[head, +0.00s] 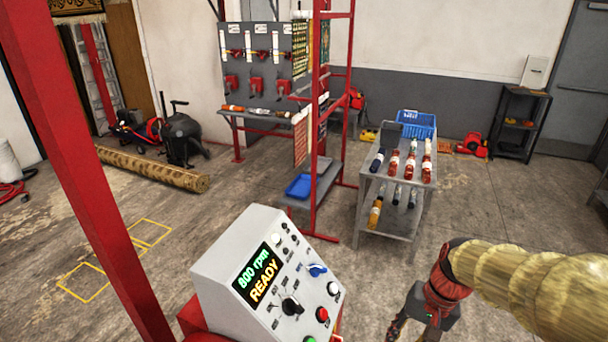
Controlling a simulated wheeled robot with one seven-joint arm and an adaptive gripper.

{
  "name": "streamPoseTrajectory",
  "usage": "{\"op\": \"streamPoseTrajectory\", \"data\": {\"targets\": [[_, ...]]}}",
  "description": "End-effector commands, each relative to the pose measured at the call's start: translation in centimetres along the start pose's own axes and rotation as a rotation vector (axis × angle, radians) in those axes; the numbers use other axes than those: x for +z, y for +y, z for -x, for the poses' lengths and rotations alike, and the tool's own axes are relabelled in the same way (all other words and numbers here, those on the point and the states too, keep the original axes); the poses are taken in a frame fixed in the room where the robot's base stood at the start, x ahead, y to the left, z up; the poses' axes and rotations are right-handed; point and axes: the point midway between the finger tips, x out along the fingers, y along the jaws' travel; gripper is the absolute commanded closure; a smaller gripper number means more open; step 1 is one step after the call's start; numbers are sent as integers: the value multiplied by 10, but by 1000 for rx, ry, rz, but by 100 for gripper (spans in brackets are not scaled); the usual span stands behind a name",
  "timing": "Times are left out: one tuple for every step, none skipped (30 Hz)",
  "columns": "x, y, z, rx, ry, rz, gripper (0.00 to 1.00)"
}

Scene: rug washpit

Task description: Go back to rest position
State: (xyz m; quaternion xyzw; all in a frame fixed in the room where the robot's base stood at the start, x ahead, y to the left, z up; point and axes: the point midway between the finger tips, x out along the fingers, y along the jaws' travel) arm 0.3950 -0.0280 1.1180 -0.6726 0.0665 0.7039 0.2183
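My gripper (416,328) is at the bottom edge of the head view, right of the middle. It has a dark body with a red part at the wrist, and points down. My arm comes in from the right in a beige ribbed sleeve. The fingertips are cut off by the frame edge, so I cannot tell whether the gripper is open or shut. No held object shows. A grey control panel (222,270) with a screen reading "800 rpm READY" stands to the left of the gripper, apart from it in the picture.
A red post (88,160) crosses the left side. A grey cart (408,220) with several bottles and a blue basket (417,124) stands beyond the gripper. A tool rack (262,70) and rolled rug (152,170) are farther back. A black shelf (520,124) stands by the wall. Bare floor shows right of the cart.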

Motion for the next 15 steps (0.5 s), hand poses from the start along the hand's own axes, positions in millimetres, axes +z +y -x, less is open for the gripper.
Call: {"op": "streamPoseTrajectory", "data": {"targets": [[10, 2, 7, 23, 42, 46, 70], [16, 4, 11, 38, 64, 72, 70], [23, 7, 16, 57, 94, 106, 70], [28, 9, 20, 70, 116, 130, 70], [33, 10, 24, 83, 140, 155, 70], [40, 12, 28, 99, 168, 186, 70], [45, 13, 32, 109, 190, 207, 70], [50, 15, 35, 120, 213, 229, 70], [56, 16, 39, 131, 243, 256, 70], [61, 17, 42, 139, 265, 275, 70], [66, 17, 46, 145, 287, 293, 70], [73, 18, 50, 153, 316, 317, 70], [78, 18, 53, 156, 336, 332, 70], [82, 17, 56, 158, 357, 347, 70], [88, 16, 60, 158, 384, 365, 70]]}}
